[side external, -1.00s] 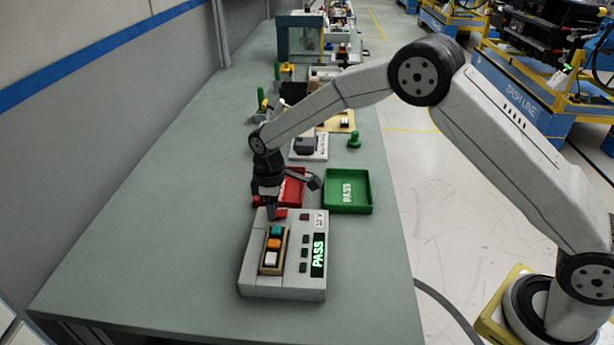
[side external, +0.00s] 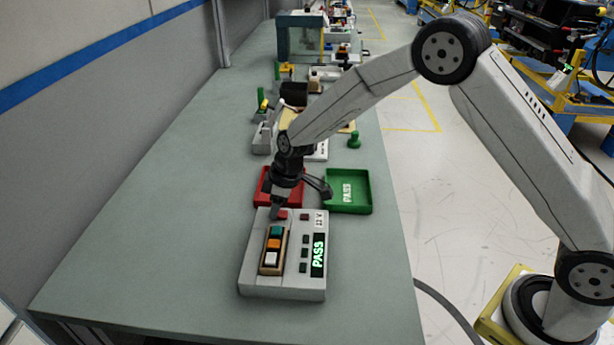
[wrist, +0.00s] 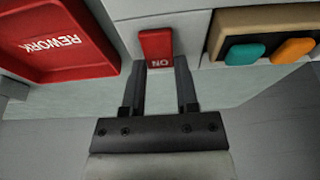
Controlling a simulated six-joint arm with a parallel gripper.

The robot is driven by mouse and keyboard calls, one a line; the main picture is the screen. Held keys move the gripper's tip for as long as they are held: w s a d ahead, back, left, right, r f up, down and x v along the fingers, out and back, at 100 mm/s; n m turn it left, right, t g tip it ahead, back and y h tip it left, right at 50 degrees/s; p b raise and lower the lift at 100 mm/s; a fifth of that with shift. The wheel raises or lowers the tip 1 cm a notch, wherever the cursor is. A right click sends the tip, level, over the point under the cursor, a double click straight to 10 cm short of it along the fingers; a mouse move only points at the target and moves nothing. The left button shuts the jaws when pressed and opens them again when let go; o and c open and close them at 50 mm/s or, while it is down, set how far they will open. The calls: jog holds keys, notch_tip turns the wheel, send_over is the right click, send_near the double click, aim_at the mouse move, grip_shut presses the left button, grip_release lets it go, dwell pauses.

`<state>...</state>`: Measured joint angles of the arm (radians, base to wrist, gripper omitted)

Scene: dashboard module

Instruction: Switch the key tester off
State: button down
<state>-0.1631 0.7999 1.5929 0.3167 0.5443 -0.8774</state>
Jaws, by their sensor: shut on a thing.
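The key tester (side external: 250,275) is a grey box near the front of the bench. Its dark display (side external: 318,255) is lit green with PASS. A red switch (side external: 282,215) is at its far edge; in the wrist view the red switch (wrist: 156,44) reads ON, upside down. A tan key module with teal, orange and white keys (side external: 273,245) sits on the tester. My gripper (side external: 277,208) is at the tester's far edge. In the wrist view my gripper (wrist: 161,64) has its fingertips on either side of the switch's near end, shut on it.
A red REWORK tray (side external: 262,188) lies just behind the tester, close to my gripper. A green PASS tray (side external: 348,192) is right of it. More fixtures stand farther back. The bench left and front of the tester is clear.

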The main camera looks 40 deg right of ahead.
aim_at(287, 214)
dwell(0.3)
jog(key=shift+c, duration=1.8)
grip_release()
jog(key=shift+r, duration=0.1)
jog(key=shift+v, duration=3.85)
jog(key=shift+s+d, duration=0.1)
jog(key=s+d+m+h, duration=0.1)
jog(key=s+d+m, duration=0.3)
jog(key=s, duration=0.7)
jog(key=s+d+m+h, duration=0.1)
jog(key=s+d+m, duration=0.4)
jog(key=s, duration=0.7)
jog(key=shift+d, duration=0.45)
